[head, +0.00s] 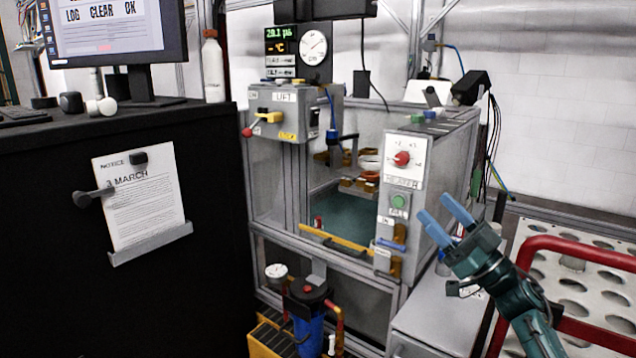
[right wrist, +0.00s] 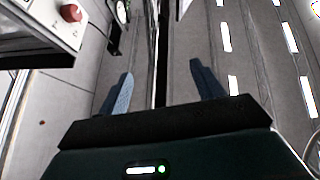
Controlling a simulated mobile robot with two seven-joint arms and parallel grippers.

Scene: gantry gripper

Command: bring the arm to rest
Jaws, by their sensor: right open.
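My right gripper (head: 445,222) comes in from the lower right in the head view, with blue fingers apart and nothing between them. It is in front of the right side of the grey tank cabinet, to the right of the heater panel (head: 403,170) with its red knob (head: 402,159). In the right wrist view my right gripper (right wrist: 160,88) also shows spread, empty fingers. The red knob (right wrist: 71,13) appears there at the upper left. My left gripper is not in view.
A red tubular rail (head: 580,245) stands beside a perforated panel (head: 603,300) at the right. The lift box (head: 285,113) is on the cabinet's left. A black desk (head: 60,230) fills the left side. A blue filter housing (head: 309,330) stands low in front.

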